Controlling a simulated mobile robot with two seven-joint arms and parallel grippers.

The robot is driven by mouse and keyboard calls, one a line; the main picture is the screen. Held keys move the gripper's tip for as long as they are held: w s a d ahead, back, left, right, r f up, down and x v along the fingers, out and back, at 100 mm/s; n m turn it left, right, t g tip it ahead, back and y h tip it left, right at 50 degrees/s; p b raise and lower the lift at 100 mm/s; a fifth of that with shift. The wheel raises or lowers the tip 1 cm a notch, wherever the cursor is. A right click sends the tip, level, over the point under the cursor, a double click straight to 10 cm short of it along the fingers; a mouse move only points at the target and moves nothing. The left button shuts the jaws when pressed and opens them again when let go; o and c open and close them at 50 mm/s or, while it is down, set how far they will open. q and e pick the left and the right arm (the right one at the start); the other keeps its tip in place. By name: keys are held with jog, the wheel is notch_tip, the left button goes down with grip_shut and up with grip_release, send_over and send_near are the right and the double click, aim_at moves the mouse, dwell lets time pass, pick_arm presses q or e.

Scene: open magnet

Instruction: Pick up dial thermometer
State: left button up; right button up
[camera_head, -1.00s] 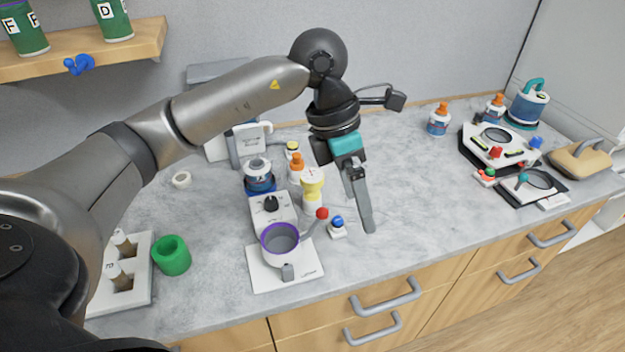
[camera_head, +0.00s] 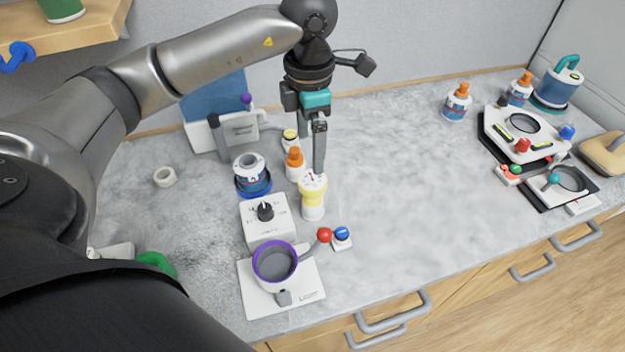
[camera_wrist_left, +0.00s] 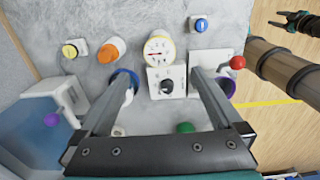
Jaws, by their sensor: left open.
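The dial thermometer (camera_head: 312,198) stands upright on the counter, with a pale yellow body and a white round dial with a red needle. It also shows in the left wrist view (camera_wrist_left: 159,48), beyond the fingertips and between their lines. My left gripper (camera_head: 312,155) is open and empty, pointing down just behind and above the thermometer. Its two fingers also show spread apart in the left wrist view (camera_wrist_left: 164,73).
Close by stand an orange-capped bottle (camera_head: 295,165), a blue-based jar (camera_head: 251,174), a white knob box (camera_head: 267,222), a purple-rimmed cup (camera_head: 274,262) with a red-ball lever, and a blue button (camera_head: 342,235). The counter (camera_head: 400,180) to the right is clear.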

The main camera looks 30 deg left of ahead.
pick_arm(q)
send_over(312, 179)
notch_tip(312, 179, down, 5)
jog(key=shift+s+a+r, duration=0.1)
jog(key=shift+s, duration=0.05)
jog(key=shift+f, duration=0.45)
jog(key=f, duration=0.4)
jog(key=shift+d+f, duration=0.2)
jog(key=shift+f, duration=0.3)
pick_arm(e)
jog(key=shift+w+a+r, duration=0.25)
jog(key=shift+w+r, duration=0.05)
jog(key=shift+w, duration=0.1)
pick_arm(q)
jog(key=shift+c, duration=0.2)
jog(key=c, duration=1.5)
pick_arm(e)
jog(key=shift+s+d, duration=0.1)
jog(key=shift+d, duration=0.15)
